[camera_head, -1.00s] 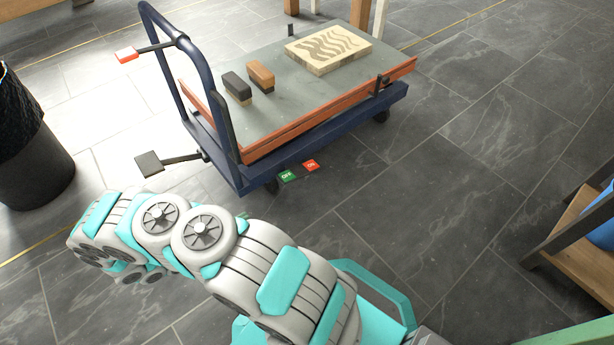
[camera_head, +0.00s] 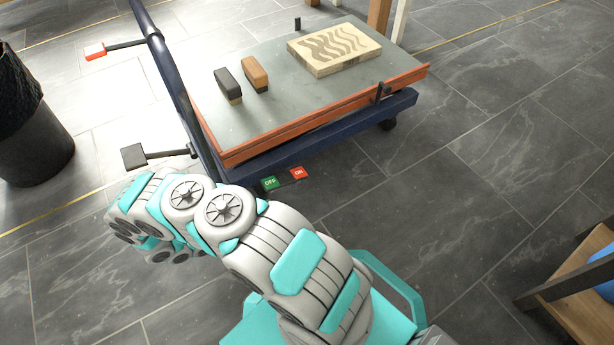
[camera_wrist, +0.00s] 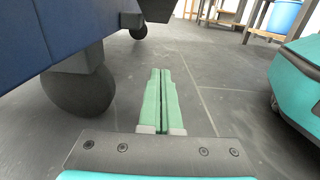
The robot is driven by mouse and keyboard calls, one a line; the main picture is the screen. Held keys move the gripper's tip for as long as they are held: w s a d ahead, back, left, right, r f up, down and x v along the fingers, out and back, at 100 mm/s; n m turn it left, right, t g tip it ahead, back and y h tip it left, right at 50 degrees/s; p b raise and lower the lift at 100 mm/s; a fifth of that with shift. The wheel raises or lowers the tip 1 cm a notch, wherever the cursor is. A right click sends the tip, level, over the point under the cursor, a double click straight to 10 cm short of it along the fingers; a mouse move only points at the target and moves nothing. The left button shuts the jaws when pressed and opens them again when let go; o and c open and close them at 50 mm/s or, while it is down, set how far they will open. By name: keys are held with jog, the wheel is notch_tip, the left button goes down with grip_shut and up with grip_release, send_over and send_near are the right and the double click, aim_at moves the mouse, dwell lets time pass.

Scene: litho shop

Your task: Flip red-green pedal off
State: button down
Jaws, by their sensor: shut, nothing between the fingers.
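The red-green pedal shows in the head view at the near side of the blue cart, low by the floor. Its green half (camera_head: 270,183) reads OFF and its red half (camera_head: 298,173) reads ON. My gripper (camera_wrist: 160,74) shows in the wrist view with its two green fingers shut together and nothing between them. It is low over the floor, beside a dark cart wheel (camera_wrist: 78,90). The pedal does not show in the wrist view. In the head view my arm hides the gripper, so its exact distance from the pedal cannot be told.
The blue cart (camera_head: 345,123) carries a grey top (camera_head: 290,98) with two small blocks and a patterned slab (camera_head: 335,48). A black bin (camera_head: 35,150) stands far left.

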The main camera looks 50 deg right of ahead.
aim_at(285, 179)
jog(key=shift+d, duration=0.15)
jog(key=b+x, duration=0.1)
jog(key=x, duration=0.8)
jog(key=shift+s+d, duration=0.1)
jog(key=shift+d, duration=0.15)
jog(key=shift+s+d+r+b, duration=0.1)
jog(key=shift+d+r, duration=0.15)
jog(key=shift+r, duration=0.4)
jog(key=shift+d+r+b, duration=0.1)
jog(key=shift+d+r, duration=0.15)
jog(key=shift+r, duration=0.4)
jog(key=shift+s+d+r+b, duration=0.1)
jog(key=shift+d+r, duration=0.15)
jog(key=shift+r, duration=0.4)
jog(key=shift+w, duration=0.1)
